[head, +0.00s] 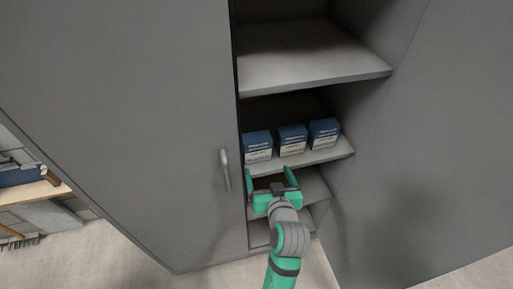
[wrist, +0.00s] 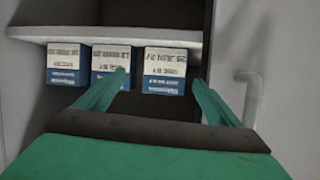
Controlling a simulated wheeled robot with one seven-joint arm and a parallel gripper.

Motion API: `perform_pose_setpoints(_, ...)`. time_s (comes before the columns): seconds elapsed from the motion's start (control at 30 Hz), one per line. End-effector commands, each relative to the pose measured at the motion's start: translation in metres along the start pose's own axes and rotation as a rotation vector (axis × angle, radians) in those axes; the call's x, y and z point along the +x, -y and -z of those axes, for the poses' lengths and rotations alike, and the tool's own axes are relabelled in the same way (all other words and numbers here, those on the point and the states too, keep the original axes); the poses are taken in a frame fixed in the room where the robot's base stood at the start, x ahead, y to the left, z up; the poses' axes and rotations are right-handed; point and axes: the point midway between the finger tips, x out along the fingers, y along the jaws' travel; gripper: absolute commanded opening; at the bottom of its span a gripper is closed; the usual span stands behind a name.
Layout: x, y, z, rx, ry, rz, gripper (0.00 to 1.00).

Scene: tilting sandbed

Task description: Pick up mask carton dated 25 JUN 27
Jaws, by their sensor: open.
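Three blue-and-white cartons stand in a row on one shelf. The carton whose label seems to read 25 JUN 27 is the right one in the wrist view (wrist: 165,70), where the picture is upside down. It is the left one in the head view (head: 257,147). The middle carton (head: 292,140) and the far carton (head: 323,133) carry other dates, too blurred to read surely. My gripper (head: 269,173) is open and empty, in front of and below the shelf edge. In the wrist view its fingers (wrist: 160,78) appear either side of the 25 JUN 27 carton, not touching it.
The cartons' shelf (head: 300,161) has a front lip, with another shelf (head: 315,78) above and lower shelves below. A closed grey cabinet door with a handle (head: 225,170) stands left of the opening. A grey panel (head: 430,150) bounds the right. A wooden table (head: 35,193) is far left.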

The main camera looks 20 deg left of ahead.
Motion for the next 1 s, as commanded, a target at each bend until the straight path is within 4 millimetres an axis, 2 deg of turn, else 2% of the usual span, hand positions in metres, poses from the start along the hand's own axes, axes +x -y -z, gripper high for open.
perform_pose_setpoints(0.03,0.003,0.001,0.014,-0.02,-0.002,0.018,0.88)
perform_pose_setpoints(0.1,0.006,0.004,0.026,-0.043,0.007,0.041,0.88)
perform_pose_setpoints(0.3,0.01,0.009,0.048,-0.088,0.021,0.082,0.88)
perform_pose_setpoints(0.47,0.017,0.011,0.052,-0.098,0.025,0.094,0.88)
perform_pose_setpoints(0.8,0.068,0.017,0.051,-0.099,0.025,0.096,0.88)
perform_pose_setpoints(1.0,0.08,0.018,0.05,-0.099,0.025,0.095,0.88)
